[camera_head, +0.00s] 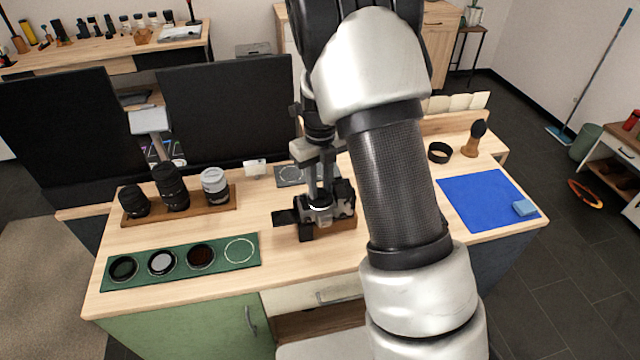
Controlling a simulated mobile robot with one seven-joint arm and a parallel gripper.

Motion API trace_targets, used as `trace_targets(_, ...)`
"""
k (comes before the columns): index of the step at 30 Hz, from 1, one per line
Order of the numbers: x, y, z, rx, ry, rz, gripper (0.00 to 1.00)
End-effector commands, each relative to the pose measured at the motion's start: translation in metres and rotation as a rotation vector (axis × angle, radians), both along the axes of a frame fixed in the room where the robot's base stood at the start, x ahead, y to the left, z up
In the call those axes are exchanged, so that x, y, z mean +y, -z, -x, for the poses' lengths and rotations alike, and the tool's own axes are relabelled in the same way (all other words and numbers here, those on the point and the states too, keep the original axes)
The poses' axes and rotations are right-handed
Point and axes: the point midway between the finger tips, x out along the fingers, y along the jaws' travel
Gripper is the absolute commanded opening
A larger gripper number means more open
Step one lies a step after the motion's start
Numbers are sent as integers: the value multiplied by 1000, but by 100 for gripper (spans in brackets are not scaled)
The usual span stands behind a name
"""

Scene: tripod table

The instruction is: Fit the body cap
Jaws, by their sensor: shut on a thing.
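A black and silver camera body (343,205) sits on a small wooden stand (338,226) at the middle of the table, with a dark strap or flap out to its left. My gripper (319,194) points down from above, right over the front of the camera. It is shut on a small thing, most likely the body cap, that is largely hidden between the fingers. A pale ring edge shows just under the fingertips. I cannot tell whether the cap touches the mount.
A wooden rack (205,206) with several lenses stands left. A green tray (185,262) with several filters lies in front. A grey mat (290,176) is behind the camera. A blue cloth (485,200), black ring (439,152) and brush (474,139) are right. My arm hides the table's right middle.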

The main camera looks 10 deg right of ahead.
Motion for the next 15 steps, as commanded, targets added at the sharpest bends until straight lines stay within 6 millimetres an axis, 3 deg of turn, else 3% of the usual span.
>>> trace_targets(9, 0, 3, 2, 7, 12, 0, 0)
trace_targets(15, 0, 1, 3, 9, 136, 2, 0)
